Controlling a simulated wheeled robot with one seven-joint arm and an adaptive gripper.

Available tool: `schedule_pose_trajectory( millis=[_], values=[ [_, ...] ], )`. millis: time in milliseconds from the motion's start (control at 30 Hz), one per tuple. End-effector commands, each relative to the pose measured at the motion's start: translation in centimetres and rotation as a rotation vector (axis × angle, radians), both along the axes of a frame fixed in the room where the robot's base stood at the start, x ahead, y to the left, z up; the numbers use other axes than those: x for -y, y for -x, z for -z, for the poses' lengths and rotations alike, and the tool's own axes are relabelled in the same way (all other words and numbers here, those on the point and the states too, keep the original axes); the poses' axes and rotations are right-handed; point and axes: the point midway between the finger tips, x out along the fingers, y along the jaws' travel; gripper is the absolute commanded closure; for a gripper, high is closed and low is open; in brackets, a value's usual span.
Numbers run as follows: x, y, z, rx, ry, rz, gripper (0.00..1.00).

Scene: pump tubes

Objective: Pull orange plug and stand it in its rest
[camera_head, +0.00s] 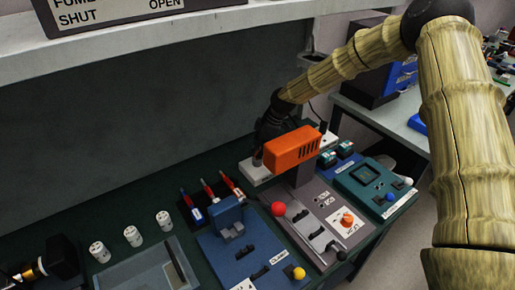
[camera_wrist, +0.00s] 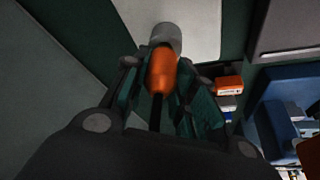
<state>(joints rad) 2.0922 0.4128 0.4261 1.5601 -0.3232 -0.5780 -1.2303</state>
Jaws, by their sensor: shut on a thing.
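The orange plug (camera_wrist: 162,72) is between the teal fingers of my gripper (camera_wrist: 160,92) in the wrist view. My gripper is shut on it. A grey round piece (camera_wrist: 165,38) is at the plug's far end, over a pale plate (camera_wrist: 197,22). I cannot tell whether the plug is seated in it or apart. In the head view my gripper (camera_head: 266,138) is low behind an orange housing, above a pale block (camera_head: 252,172) at the back of the bench. The plug is hidden there. I cannot make out its rest for sure.
The orange housing (camera_head: 292,149) stands close in front of my gripper. White cylinders (camera_head: 133,236) stand farther left.

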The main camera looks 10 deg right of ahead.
Motion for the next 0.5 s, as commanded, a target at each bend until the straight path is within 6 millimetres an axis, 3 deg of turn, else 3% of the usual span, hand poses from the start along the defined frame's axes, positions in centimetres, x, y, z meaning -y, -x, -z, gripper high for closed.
schedule_pose_trajectory(
  millis=[500],
  values=[
    [0.0,-0.02,1.01,0.0,0.0,0.0,1.0]
  ],
)
